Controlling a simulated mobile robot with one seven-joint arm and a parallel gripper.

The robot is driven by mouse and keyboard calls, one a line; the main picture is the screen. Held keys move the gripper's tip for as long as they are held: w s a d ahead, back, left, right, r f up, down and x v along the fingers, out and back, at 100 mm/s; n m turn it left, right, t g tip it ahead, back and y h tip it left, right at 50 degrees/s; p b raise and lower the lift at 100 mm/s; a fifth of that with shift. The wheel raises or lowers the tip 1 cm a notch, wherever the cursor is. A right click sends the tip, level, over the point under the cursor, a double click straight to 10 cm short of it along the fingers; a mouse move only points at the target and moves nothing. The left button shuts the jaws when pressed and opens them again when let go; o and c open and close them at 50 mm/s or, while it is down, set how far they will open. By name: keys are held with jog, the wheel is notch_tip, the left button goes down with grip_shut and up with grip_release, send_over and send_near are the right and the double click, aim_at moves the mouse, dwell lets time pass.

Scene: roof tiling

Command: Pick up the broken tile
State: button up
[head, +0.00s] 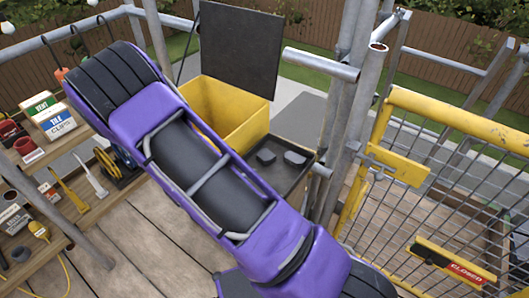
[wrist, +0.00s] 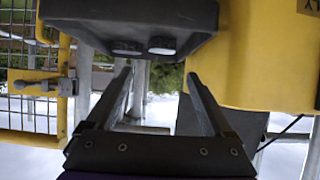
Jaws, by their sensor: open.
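I cannot pick out a broken tile for certain. Two small grey pieces, the left one (head: 265,156) and the right one (head: 294,158), lie in a dark shallow tray (head: 285,181) beside a yellow bin (head: 245,125) in the head view. My gripper (wrist: 158,76) is open and empty in the wrist view, its two dark fingers apart. The dark tray (wrist: 90,15) shows beyond the fingertips at the top, with two pale rounded shapes by its edge. My purple arm crosses the head view and hides part of the bin; my gripper cannot be made out there.
A dark upright panel (head: 240,48) stands behind the bin. Scaffold poles (head: 345,110) rise right of the tray, with a yellow mesh gate (head: 440,190) marked closed beyond. Wooden shelves at left hold boxes (head: 54,122) and tools. The bin fills the wrist view's upper right (wrist: 265,55).

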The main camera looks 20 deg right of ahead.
aim_at(265, 156)
jog(key=x, duration=0.7)
jog(key=b+x, duration=0.1)
jog(key=x, duration=0.7)
jog(key=shift+w+r, duration=0.15)
jog(key=shift+w, duration=0.1)
jog(key=shift+a, duration=0.1)
jog(key=c, duration=1.2)
